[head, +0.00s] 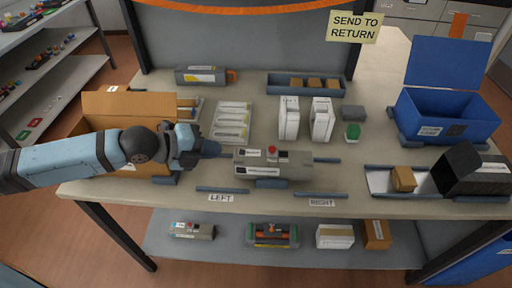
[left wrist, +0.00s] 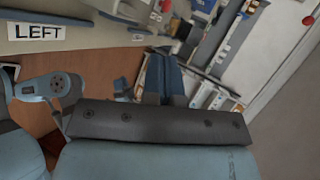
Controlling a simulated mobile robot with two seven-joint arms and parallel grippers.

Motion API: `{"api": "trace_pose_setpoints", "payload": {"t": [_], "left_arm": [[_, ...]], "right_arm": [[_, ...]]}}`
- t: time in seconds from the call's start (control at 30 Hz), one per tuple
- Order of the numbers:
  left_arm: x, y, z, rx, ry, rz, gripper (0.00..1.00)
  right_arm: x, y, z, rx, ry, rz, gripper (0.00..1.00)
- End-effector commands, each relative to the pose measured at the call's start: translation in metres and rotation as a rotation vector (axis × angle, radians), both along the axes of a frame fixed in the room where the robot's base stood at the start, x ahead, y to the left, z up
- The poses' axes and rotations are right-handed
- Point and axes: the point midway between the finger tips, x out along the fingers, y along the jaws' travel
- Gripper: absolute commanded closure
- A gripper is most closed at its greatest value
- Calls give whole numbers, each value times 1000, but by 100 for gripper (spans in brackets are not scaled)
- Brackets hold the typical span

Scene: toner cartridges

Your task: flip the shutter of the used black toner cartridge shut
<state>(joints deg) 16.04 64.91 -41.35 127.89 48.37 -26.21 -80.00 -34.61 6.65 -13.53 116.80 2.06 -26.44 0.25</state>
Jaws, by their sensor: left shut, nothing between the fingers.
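A long grey unit (head: 275,165) with dark labels and a red knob (head: 272,150) on top lies at the middle of the table. It looks like the black toner cartridge, but its label is too small to read. A blue support (head: 270,184) shows at its front. I cannot make out whether its shutter is open. My left gripper (head: 212,148) is shut and empty, pointing right at the unit's left end; I cannot tell whether it touches. Its blue fingers also show in the left wrist view (left wrist: 168,78). My right gripper is not in view.
Another cartridge (head: 202,75) with an orange end lies at the back left. An open cardboard box (head: 125,104) stands behind my left arm. White boxes (head: 290,118), a blue bin (head: 448,115) and a tilted black box (head: 475,170) stand farther right. The table front by the LEFT sign (head: 220,198) is mostly clear.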

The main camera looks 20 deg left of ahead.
Motion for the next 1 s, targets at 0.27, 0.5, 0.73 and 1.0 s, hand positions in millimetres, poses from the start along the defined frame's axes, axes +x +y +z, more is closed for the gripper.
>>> {"api": "trace_pose_setpoints", "payload": {"t": [0.27,0.5,0.73,1.0], "left_arm": [[0,1,1,8,-4,-4,100],[3,-2,-2,5,-3,-4,100],[21,-22,-16,2,-2,-4,100],[51,-54,-39,2,-2,-4,100]], "right_arm": [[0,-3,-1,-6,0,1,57],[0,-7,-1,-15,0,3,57],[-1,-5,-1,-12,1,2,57],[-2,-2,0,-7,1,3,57]]}}
